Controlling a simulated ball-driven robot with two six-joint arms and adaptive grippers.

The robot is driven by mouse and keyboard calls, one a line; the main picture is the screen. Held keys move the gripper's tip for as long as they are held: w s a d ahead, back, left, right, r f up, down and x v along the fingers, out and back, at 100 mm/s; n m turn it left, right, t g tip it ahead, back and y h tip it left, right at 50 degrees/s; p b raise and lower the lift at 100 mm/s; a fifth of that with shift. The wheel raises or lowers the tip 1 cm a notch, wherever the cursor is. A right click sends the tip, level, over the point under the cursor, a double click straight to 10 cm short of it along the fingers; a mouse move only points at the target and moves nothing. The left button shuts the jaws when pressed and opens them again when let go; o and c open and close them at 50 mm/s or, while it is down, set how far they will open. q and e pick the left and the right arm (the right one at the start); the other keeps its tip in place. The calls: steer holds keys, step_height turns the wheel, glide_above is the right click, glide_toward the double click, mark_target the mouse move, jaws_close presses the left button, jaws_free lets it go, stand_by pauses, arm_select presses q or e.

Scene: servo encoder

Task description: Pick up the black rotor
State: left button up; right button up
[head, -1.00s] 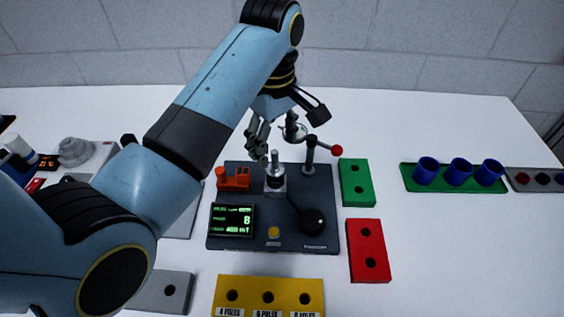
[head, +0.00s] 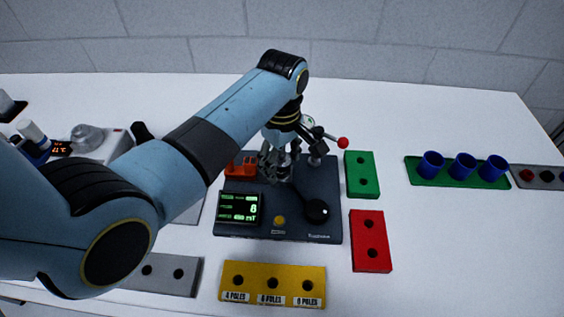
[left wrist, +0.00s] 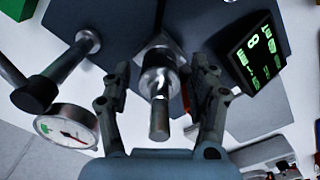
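A metal shaft with a wider silver-and-dark body (left wrist: 160,75) stands on the dark test station (head: 235,230), below my left gripper in the left wrist view. My left gripper (head: 278,168) reaches down over the station in the head view; in the left wrist view its fingers (left wrist: 160,68) are apart, one on each side of the body. Small gaps seem to show between fingers and body. I cannot tell whether this piece is the black rotor. My right gripper is not in view.
A lever with a red ball (head: 343,143) and a dial gauge (left wrist: 67,125) are close beside the gripper. An orange part (head: 241,167) and a lit display (head: 239,208) are left of it. Green (head: 361,175), red (head: 370,241) and yellow (head: 272,288) blocks stand around the station.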

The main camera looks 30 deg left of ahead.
arm_select(q)
jaws_close()
steer(key=shift+w+r, duration=0.15)
stand_by(0.4)
